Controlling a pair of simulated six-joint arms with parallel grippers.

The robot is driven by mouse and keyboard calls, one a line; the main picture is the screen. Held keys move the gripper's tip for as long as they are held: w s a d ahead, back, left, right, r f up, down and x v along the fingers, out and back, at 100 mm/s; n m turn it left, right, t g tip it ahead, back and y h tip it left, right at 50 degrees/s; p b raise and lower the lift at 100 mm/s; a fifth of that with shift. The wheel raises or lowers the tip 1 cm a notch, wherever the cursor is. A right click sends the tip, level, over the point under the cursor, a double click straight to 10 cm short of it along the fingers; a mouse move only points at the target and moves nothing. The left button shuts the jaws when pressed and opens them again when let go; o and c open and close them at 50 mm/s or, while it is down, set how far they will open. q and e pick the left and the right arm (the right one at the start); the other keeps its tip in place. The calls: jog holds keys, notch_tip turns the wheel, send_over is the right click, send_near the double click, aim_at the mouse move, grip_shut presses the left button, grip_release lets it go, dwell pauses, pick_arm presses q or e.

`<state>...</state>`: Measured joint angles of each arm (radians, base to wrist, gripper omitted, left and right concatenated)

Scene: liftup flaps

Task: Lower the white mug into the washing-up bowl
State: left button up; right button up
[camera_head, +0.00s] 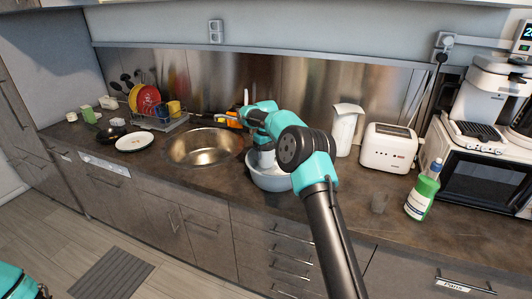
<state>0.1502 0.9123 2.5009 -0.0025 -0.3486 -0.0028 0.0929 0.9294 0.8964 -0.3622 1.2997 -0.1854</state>
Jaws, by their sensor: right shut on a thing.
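The washing-up bowl (268,182) is pale grey-blue and stands on the counter just right of the sink. My right gripper (265,147) points down over the bowl, mostly hidden by its own wrist and arm. It is shut on a white thing, the white mug (265,159), of which only a small part shows. The mug is at the bowl's opening, within its rim as seen from here. Whether it touches the bowl's floor is hidden. My left arm shows only as a piece at the lower left corner; its gripper is out of view.
A round metal sink (204,148) lies left of the bowl. A dish rack (160,120) with coloured plates and a white plate (134,142) are further left. A white jug (345,130), a toaster (389,148) and a green bottle (423,190) stand to the right.

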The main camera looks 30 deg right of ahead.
jog(key=shift+f, duration=1.9)
dwell(1.4)
jog(key=o, duration=0.9)
notch_tip(320, 180, up, 17)
jog(key=shift+r, duration=0.2)
dwell(0.6)
